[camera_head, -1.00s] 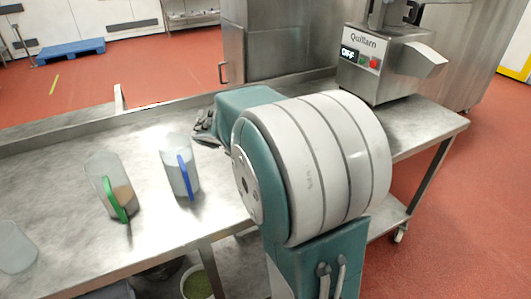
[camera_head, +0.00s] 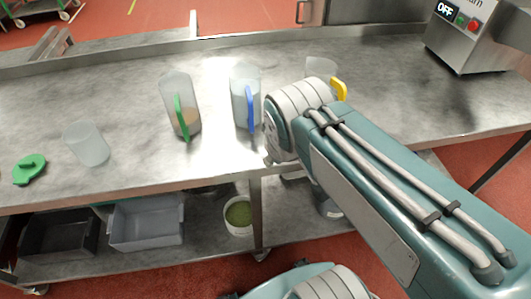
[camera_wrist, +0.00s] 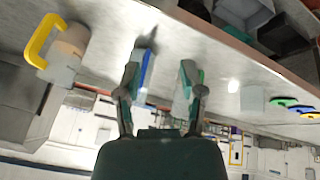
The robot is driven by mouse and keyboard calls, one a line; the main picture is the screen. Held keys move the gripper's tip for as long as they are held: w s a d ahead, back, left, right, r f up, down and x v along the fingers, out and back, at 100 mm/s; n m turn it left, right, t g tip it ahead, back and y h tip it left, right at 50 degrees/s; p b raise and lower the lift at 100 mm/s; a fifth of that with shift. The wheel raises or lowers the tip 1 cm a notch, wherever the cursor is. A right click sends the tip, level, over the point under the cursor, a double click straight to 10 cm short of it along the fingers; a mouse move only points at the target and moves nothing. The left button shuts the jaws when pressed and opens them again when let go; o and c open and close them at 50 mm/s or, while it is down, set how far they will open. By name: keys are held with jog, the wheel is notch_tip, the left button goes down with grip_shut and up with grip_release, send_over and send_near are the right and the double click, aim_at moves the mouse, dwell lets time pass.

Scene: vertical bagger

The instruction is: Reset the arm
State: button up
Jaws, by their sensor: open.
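My gripper (camera_wrist: 160,78) is open in the wrist view, its two fingers apart with nothing seen held. The head view shows my arm coming in from the right over the table's front edge; the gripper is hidden there. On the steel table (camera_head: 330,160) stand a clear jug with a green handle (camera_head: 181,118), one with a blue handle (camera_head: 250,108) and one with a yellow handle (camera_head: 340,89), partly behind my arm. In the wrist view the blue handle (camera_wrist: 147,68) shows beyond the left finger and the yellow handle (camera_wrist: 38,40) at upper left.
A clear cup (camera_head: 87,145) and a green lid (camera_head: 29,169) are at the table's left. Below are a grey bin (camera_head: 146,223), a black bin (camera_head: 60,237) and a bucket of green contents (camera_head: 239,214). The machine reading OFF (camera_head: 478,38) stands at upper right.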

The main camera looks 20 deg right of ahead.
jog(key=s+a+m, duration=0.1)
jog(key=s+a+m+y, duration=0.1)
jog(key=shift+s+a+f+m+t, duration=0.15)
jog(key=shift+s+a+m+t, duration=0.05)
jog(key=shift+a+m+t, duration=0.1)
